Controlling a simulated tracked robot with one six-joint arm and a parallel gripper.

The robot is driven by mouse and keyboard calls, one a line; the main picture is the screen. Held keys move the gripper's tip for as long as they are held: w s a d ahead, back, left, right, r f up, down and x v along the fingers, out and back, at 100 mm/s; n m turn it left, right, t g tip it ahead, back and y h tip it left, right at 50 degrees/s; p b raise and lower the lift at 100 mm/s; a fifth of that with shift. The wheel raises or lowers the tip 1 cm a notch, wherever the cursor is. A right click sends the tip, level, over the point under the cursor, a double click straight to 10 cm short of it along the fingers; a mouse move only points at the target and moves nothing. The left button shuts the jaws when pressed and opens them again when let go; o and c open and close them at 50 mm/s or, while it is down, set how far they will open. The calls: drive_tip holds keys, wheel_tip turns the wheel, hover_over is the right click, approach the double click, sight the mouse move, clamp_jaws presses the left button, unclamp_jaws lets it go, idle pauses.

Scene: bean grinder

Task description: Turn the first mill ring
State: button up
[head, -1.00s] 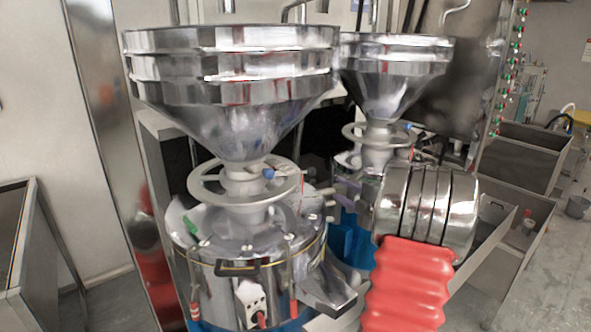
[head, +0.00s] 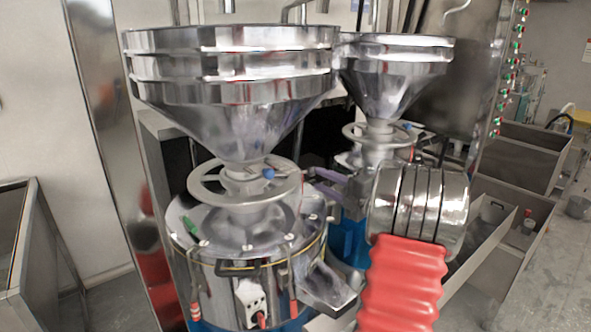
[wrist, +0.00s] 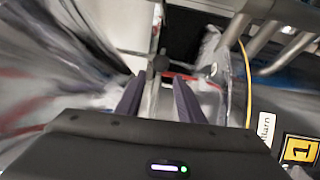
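The first mill ring (head: 203,196) is a grey handwheel around the neck under the large front hopper (head: 235,75), above the round steel mill body (head: 215,262). A blue knob (head: 268,173) shows near its hub. My gripper (head: 314,180), with dark purple fingers, is just right of the ring in the head view. I cannot tell if it touches the ring. In the wrist view my gripper (wrist: 155,80) has its two fingers apart. A grey bar and a dark round end show between or beyond them, blurred; I cannot tell which part they are.
A second hopper (head: 390,75) with its own ring (head: 350,131) stands behind on the right. Open metal bins (head: 525,158) are at the right. A steel post (head: 112,150) stands left of the front mill. A yellow cable (wrist: 247,85) crosses the wrist view.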

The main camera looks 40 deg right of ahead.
sight(296, 167)
drive_tip(key=w, duration=1.1)
drive_tip(key=shift+w+a+r, duration=0.1)
drive_tip(key=shift+w+r, duration=0.2)
drive_tip(key=shift+w, duration=0.05)
clamp_jaws()
drive_tip(key=shift+f, duration=0.1)
drive_tip(key=shift+a, duration=0.1)
